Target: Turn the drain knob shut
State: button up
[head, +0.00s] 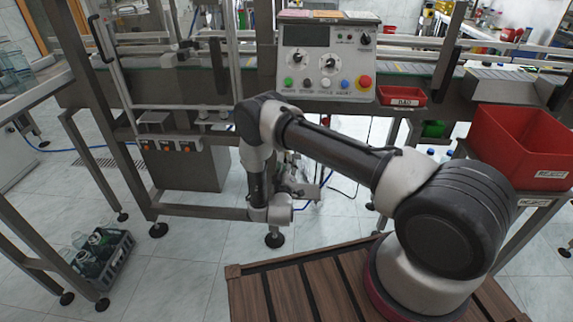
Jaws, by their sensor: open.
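I cannot pick out the drain knob for certain; no label for it is readable. My gripper (312,188) is low in front of the machine, below the panel, partly hidden behind my wrist. It looks small and dark there, and appears open with nothing seen in it. What lies right behind it is hard to make out.
A red bin (522,140) stands at the right, and a small red tray (402,97) hangs beside the panel. A grey cabinet (185,155) with orange switches stands left of my wrist. A crate of bottles (102,258) sits on the floor, lower left.

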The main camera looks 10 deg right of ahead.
jog(key=v, duration=1)
jog(key=shift+s, duration=0.35)
jog(key=shift+a+f, duration=0.1)
